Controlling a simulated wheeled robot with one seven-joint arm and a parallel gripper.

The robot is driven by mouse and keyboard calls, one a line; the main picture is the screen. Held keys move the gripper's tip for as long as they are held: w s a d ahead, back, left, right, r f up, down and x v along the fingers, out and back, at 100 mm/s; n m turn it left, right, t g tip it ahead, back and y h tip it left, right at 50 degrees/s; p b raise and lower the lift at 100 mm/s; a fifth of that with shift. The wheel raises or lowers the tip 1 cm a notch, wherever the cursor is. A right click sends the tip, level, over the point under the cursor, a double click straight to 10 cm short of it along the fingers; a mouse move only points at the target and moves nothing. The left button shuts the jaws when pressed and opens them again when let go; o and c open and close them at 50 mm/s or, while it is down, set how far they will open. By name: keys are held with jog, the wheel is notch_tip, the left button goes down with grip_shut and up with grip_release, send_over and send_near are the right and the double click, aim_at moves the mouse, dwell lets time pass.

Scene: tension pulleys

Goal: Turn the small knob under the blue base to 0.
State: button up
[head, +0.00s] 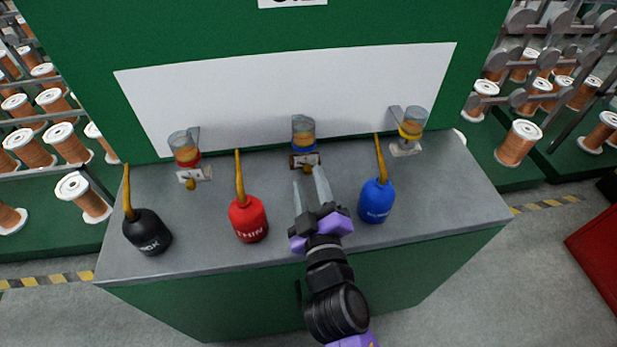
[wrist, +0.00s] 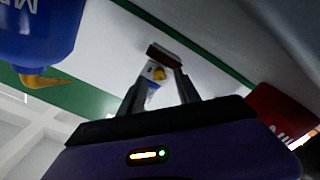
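The oiler with the blue base (head: 304,148) is the middle one of three clear cups holding amber oil at the back of the grey counter. A small brass-yellow knob (head: 308,168) sits under it, in front of a dark brown block (head: 292,161). My gripper (head: 308,178) is open, its two fingers pointing at the knob from the front. In the wrist view the yellow knob (wrist: 158,73) shows between the fingers (wrist: 160,92), near their tips, with the brown block (wrist: 164,53) beside it. I cannot tell whether the fingers touch it. The knob's setting is unreadable.
A red bottle (head: 248,220) stands left of my gripper and a blue bottle (head: 376,203) close on its right, both with upright spouts. A black bottle (head: 148,232) is far left. Red-base (head: 186,155) and yellow-base (head: 411,128) oilers flank the middle one, before a white panel (head: 290,92).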

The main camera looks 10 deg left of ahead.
jog(key=v, duration=0.5)
jog(key=shift+s, duration=0.1)
jog(key=shift+s+d, duration=0.15)
jog(key=shift+s, duration=0.3)
jog(key=shift+r, duration=0.1)
